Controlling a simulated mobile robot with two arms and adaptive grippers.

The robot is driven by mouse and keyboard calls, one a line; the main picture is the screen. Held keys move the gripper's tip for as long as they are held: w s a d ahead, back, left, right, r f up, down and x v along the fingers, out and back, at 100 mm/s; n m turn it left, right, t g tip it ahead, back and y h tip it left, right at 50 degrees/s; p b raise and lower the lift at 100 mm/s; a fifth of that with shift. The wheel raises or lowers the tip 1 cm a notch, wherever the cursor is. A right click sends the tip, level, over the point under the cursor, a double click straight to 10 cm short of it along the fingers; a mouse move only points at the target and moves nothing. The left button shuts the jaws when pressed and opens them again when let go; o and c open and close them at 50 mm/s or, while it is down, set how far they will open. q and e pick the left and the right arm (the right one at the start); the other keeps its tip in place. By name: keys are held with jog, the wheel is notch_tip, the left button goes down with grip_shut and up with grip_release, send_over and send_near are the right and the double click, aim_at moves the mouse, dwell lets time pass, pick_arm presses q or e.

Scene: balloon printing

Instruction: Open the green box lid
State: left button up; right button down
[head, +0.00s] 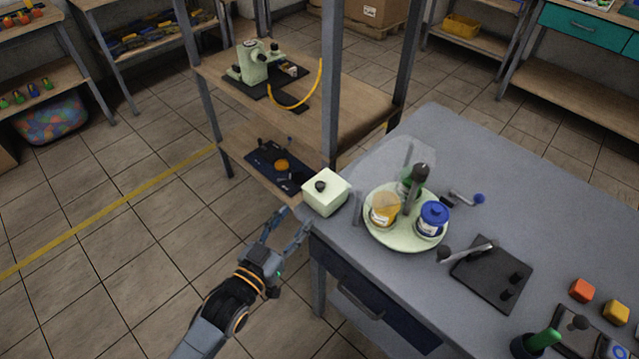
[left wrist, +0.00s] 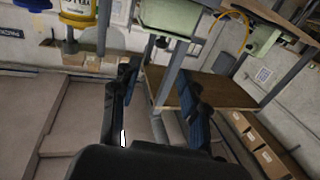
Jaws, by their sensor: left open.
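The pale green box (head: 326,200) sits at the near left corner of the grey table. Its lid (head: 338,182) has a black knob (head: 320,186) and appears to be on the box. My left gripper (head: 291,222) is open and empty, just left of and nearer than the box, off the table edge. In the left wrist view, the box (left wrist: 172,16) shows upside down at the top, with its knob (left wrist: 162,42) pointing down, beyond my open fingers (left wrist: 161,74). My right gripper is not in view.
A round green tray (head: 390,241) right of the box holds a yellow jar (head: 384,211), a blue jar (head: 432,219) and a dark-handled item. A shelf post (head: 330,90) stands behind the box. A black plate (head: 492,275) lies further right. The floor left of the table is clear.

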aim_at(317, 188)
pick_arm(q)
jog(key=p+x, duration=0.1)
jog(key=x, duration=1.1)
grip_shut()
